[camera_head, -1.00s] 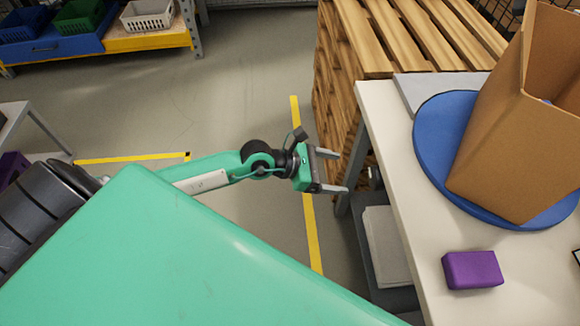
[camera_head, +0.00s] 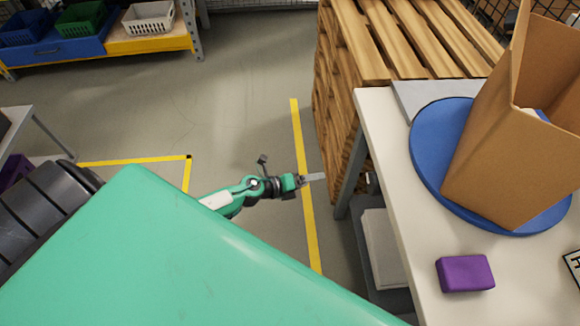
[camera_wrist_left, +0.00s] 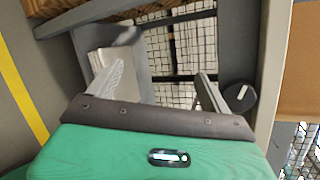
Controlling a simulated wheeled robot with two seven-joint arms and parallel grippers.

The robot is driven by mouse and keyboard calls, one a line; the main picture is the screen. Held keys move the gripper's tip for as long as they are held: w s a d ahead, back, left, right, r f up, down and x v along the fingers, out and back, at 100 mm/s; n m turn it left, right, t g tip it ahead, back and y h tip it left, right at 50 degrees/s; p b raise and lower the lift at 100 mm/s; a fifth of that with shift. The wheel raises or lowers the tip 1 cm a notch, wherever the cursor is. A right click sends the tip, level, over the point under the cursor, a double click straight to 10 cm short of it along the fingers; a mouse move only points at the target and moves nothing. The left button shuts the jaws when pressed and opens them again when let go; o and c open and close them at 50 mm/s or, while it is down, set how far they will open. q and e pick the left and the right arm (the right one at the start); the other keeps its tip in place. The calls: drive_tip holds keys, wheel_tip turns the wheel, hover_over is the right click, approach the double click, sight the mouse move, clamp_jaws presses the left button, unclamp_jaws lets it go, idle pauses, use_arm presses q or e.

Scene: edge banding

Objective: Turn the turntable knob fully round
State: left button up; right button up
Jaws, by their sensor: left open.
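The blue turntable (camera_head: 428,150) lies on the white table (camera_head: 385,125) at the right, with an open cardboard box (camera_head: 490,165) on it. A dark round knob (camera_wrist_left: 239,97) with a pale bar shows in the left wrist view, beside a grey table leg and just right of my right-hand finger. In the head view a small dark part, perhaps this knob, shows under the table edge (camera_head: 372,181). My left gripper (camera_head: 316,177) is open and empty, left of the table and apart from it. Its spread fingers also show in the left wrist view (camera_wrist_left: 158,82). My right gripper is not in view.
A purple block (camera_head: 465,273) lies on the table's near part. A wooden pallet stack (camera_head: 345,90) stands behind the table. Pale sheets or boxes (camera_head: 382,245) lie on a low shelf under it. Floor left of the table is clear, with yellow lines (camera_head: 303,200).

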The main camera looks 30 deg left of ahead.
use_arm(q)
drive_tip(key=s+a+f+n+y, duration=0.1)
drive_tip(key=a+f+n, duration=0.1)
drive_tip(key=f+n, duration=0.2)
drive_tip(key=s+a+f+n+y+p, duration=0.1)
drive_tip(key=s+a+f+n+y, duration=0.1)
drive_tip(key=f, duration=0.3)
drive_tip(key=shift+a+f+n, duration=0.25)
drive_tip(key=shift+n, duration=0.65)
